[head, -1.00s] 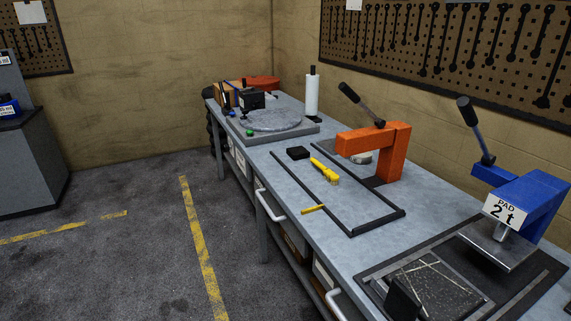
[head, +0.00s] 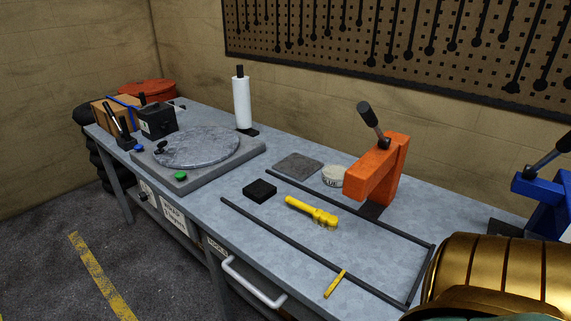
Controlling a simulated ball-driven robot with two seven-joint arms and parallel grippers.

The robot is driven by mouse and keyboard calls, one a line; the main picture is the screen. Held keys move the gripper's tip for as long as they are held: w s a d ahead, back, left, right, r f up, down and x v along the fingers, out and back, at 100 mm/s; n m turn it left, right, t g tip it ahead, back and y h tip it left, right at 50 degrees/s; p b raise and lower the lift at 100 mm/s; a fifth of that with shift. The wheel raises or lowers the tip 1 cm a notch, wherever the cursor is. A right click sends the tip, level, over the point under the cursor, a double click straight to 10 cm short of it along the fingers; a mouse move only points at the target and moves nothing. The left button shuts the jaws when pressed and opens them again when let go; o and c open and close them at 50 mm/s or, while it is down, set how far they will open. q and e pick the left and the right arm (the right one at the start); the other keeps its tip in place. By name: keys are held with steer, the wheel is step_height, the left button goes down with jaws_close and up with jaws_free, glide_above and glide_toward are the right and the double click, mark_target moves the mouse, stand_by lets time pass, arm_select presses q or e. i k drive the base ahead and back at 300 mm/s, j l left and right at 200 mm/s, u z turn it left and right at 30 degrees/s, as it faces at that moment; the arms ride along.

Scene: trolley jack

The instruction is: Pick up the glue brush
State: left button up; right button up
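I cannot tell for certain which thing is the glue brush. A yellow hand tool (head: 312,211) with a thicker right end lies on the workbench (head: 215,210), inside a dark frame marked out on the top. A round tin (head: 332,177) with lettering like "GLUE" stands behind it, partly hidden by the orange press. A dark stick-like handle (head: 112,116) rises at the bench's far left end. A gold rounded part of my own body fills the lower right corner. Neither gripper shows.
An orange lever press (head: 376,172) stands behind the yellow tool. A black block (head: 260,191), a grey square pad (head: 298,167) and a small yellow stick (head: 335,284) lie nearby. A round turntable (head: 196,146) and paper roll (head: 242,102) are further left. A blue press (head: 545,195) is at right.

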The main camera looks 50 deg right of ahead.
mark_target(324, 219)
steer(key=i+j+z, duration=0.1)
steer(key=i+z, duration=0.25)
steer(key=i, duration=0.15)
steer(key=i+j+z, duration=0.2)
steer(key=i+z, duration=0.15)
steer(key=i, duration=0.15)
